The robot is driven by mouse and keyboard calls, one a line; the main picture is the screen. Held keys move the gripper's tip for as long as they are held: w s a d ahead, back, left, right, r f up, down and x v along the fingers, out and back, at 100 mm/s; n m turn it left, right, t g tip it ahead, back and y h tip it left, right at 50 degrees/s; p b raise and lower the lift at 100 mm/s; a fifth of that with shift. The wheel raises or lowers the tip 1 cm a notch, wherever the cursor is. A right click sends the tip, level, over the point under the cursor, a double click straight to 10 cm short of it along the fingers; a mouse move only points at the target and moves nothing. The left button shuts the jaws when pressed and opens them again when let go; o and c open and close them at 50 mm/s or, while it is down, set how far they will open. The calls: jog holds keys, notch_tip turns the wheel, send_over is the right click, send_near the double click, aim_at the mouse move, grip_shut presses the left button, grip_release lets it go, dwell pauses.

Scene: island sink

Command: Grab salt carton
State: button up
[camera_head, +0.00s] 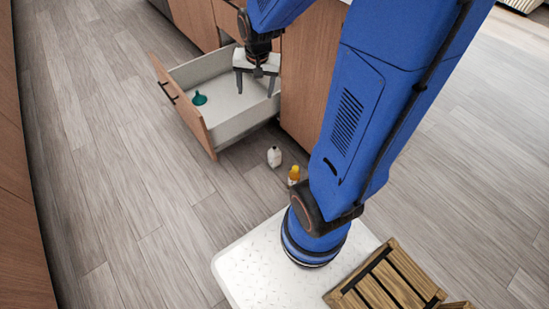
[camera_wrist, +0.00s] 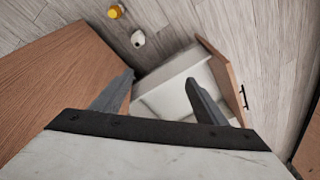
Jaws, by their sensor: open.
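I cannot make out a salt carton for certain in either view. My gripper (camera_head: 255,92) is open, with nothing seen between its fingers, over the pulled-out drawer (camera_head: 243,130). In the wrist view my gripper's two fingers (camera_wrist: 160,78) are spread apart above the pale drawer (camera_wrist: 178,70). A small white container (camera_head: 274,157) stands on the floor in front of the cabinet, apart from my gripper. It also shows in the wrist view (camera_wrist: 138,39). Its label is too small to read.
A yellow-orange bottle (camera_head: 294,174) stands on the floor near the white container and shows in the wrist view (camera_wrist: 116,11). A green funnel-like object (camera_head: 199,98) lies in the drawer. A wooden crate (camera_head: 385,281) sits at the bottom right. The floor left of the drawer is clear.

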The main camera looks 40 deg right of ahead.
jog(key=w+d+f+m, duration=0.3)
jog(key=w+d+f, duration=0.1)
jog(key=f, duration=0.4)
jog(key=m+g, duration=0.3)
jog(key=m, duration=0.4)
send_over(276, 148)
notch_tip(276, 148, down, 29)
jog(key=shift+w+d+f, duration=0.1)
jog(key=shift+d+f+m, duration=0.1)
jog(key=shift+f+m, duration=0.2)
jog(key=shift+f, duration=0.6)
notch_tip(276, 148, down, 11)
jog(key=shift+f, duration=0.1)
jog(key=shift+w+a+f, duration=0.15)
jog(key=shift+a+f, duration=0.05)
jog(key=shift+f, duration=1.15)
jog(key=shift+w+a+f, duration=0.1)
jog(key=shift+a+f, duration=0.1)
jog(key=shift+f, duration=1.1)
jog(key=c, duration=1.4)
